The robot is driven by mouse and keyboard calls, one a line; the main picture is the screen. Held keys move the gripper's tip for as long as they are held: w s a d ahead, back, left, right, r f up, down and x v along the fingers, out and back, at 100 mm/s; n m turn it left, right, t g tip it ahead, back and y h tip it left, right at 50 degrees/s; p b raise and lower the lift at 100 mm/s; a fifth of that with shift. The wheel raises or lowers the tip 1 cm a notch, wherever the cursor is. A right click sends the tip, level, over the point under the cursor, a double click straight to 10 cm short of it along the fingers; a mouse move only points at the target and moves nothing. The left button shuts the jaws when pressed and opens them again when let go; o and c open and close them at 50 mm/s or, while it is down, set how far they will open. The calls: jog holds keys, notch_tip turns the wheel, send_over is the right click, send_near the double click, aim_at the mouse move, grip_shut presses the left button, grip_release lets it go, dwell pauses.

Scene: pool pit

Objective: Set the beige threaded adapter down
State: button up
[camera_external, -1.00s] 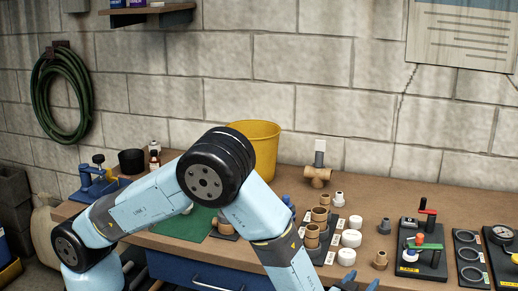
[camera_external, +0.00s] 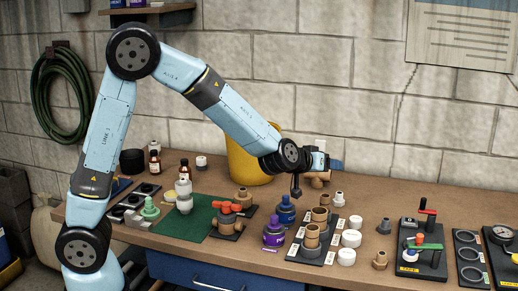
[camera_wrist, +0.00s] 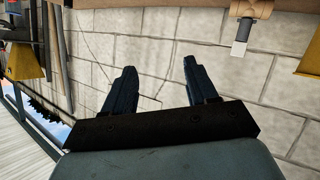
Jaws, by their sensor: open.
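My gripper (camera_external: 332,163) is raised above the back of the bench, well up and left of that adapter, pointing toward the wall. In the wrist view my gripper (camera_wrist: 160,80) has its two dark fingers spread apart, with only block wall between them. The adapter does not show in the wrist view.
A tan tee with a grey stub (camera_wrist: 241,32) is close to my gripper at the wall. A yellow bucket (camera_external: 243,160) stands behind my forearm. A dark rack with tan couplings (camera_external: 312,236) and white caps (camera_external: 347,257) are left of the adapter; a valve stand (camera_external: 418,262) is right.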

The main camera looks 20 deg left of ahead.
jog(key=a+r+g+y, duration=0.1)
jog(key=a+r, duration=0.4)
jog(key=a, duration=0.8)
jog(key=a+r+g, duration=0.1)
jog(key=a+r, duration=0.4)
jog(key=a, duration=0.9)
jog(key=s+a+g+y, duration=0.1)
jog(key=s+a+y, duration=0.1)
jog(key=s+a, duration=0.6)
jog(key=a, duration=0.5)
jog(key=shift+s+a+r+g, duration=0.15)
jog(key=shift+a+r+g, duration=0.15)
jog(key=shift+a, duration=0.1)
jog(key=shift+o, duration=0.4)
jog(key=s+a+f+n+g+y, duration=0.2)
jog(key=s+a+y, duration=0.1)
jog(key=s+a, duration=0.8)
jog(key=shift+s+a+f+y, duration=0.2)
jog(key=shift+s+a+y, duration=0.2)
jog(key=shift+s, duration=0.4)
jog(key=shift+o, duration=1)
jog(key=shift+s+a, duration=0.1)
jog(key=shift+s, duration=0.1)
jog(key=shift+w, duration=0.1)
